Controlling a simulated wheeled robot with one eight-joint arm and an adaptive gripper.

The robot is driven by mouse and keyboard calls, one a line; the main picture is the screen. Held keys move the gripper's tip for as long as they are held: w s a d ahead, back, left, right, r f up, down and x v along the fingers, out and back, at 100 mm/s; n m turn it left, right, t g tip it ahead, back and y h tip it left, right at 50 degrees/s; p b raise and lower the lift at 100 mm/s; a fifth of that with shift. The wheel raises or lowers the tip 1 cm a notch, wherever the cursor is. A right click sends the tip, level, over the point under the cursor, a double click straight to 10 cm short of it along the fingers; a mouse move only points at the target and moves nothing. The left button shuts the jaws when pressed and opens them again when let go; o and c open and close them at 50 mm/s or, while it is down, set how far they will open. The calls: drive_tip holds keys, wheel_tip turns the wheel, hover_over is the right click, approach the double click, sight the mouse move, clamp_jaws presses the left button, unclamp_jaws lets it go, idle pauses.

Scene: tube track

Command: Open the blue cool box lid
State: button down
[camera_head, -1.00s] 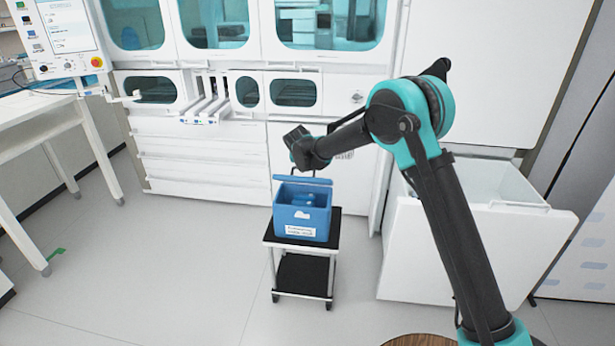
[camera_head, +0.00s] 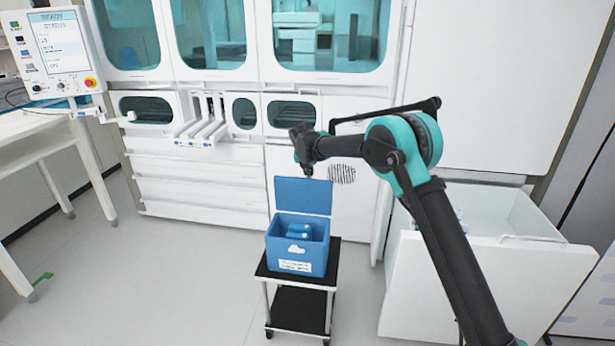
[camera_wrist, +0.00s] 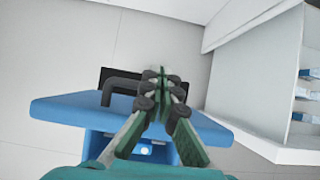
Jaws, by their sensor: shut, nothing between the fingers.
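The blue cool box (camera_head: 298,254) stands on a small black-topped cart. Its lid (camera_head: 303,196) is raised upright at the back, and blue items show inside the box. My gripper (camera_head: 307,172) is above the lid's top edge in the head view, pointing down. In the wrist view, my gripper (camera_wrist: 160,82) is shut and empty over the lid (camera_wrist: 70,108). A dark handle (camera_wrist: 122,84) shows beside its fingers. Whether the fingers touch the lid or handle is unclear.
The cart (camera_head: 300,310) stands in front of a white cabinet machine (camera_head: 190,180). An open white drawer (camera_head: 480,260) is on the right. A white table (camera_head: 45,130) and a screen panel (camera_head: 55,45) are at left. Floor left of the cart is clear.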

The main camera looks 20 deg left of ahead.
drive_tip(key=shift+w+a+f, duration=0.15)
drive_tip(key=shift+w+f, duration=0.1)
drive_tip(key=shift+w, duration=0.4)
drive_tip(key=shift+w+a+f, duration=0.15)
drive_tip(key=shift+w+f, duration=0.1)
drive_tip(key=shift+w, duration=0.35)
drive_tip(key=shift+r, duration=0.1)
